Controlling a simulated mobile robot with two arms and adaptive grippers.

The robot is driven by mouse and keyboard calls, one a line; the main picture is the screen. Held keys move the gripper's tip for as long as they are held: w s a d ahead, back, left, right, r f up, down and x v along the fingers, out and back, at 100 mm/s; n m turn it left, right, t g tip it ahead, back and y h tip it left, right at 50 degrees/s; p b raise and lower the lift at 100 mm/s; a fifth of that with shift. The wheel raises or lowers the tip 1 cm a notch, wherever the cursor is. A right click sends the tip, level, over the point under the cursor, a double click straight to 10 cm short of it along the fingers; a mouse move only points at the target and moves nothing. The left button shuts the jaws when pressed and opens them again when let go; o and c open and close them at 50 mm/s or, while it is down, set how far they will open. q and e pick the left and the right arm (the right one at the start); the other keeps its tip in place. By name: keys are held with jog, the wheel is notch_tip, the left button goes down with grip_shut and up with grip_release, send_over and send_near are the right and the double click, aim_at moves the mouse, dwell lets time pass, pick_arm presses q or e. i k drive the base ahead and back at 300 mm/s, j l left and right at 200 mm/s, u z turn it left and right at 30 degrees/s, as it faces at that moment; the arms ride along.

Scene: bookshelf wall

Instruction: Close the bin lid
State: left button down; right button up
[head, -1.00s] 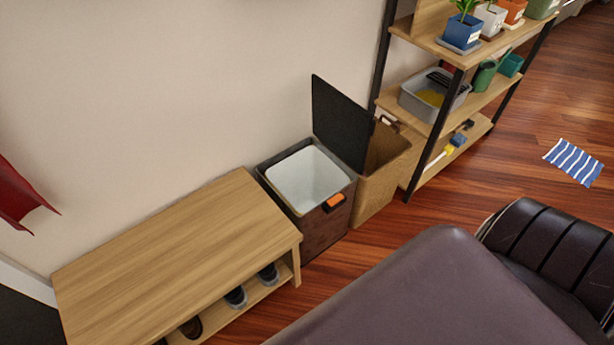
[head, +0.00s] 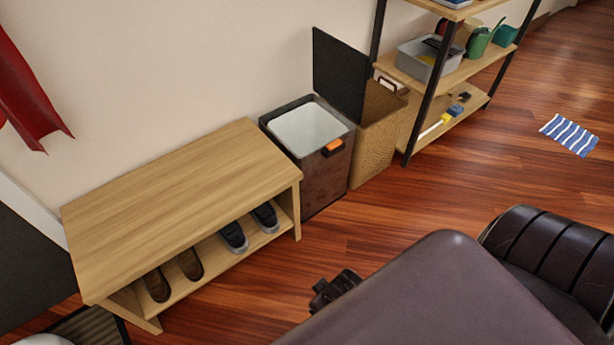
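The bin (head: 322,185) is a dark brown box with a pale inner liner (head: 307,127) and an orange tab (head: 333,146) on its front rim. It stands on the floor against the wall. Its black lid (head: 340,75) is open and stands up nearly vertical at the bin's right side. The bin's mouth is uncovered.
A wooden bench (head: 180,190) with shoes on its lower shelf stands left of the bin. A wicker basket (head: 375,140) and a rack (head: 437,95) stand to the right. Red cloth (head: 28,85) hangs at left. Open wood floor (head: 440,195) lies in front; a striped cloth (head: 569,134) is farther right.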

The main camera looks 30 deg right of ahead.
aim_at(340, 72)
jog(key=z, duration=1.45)
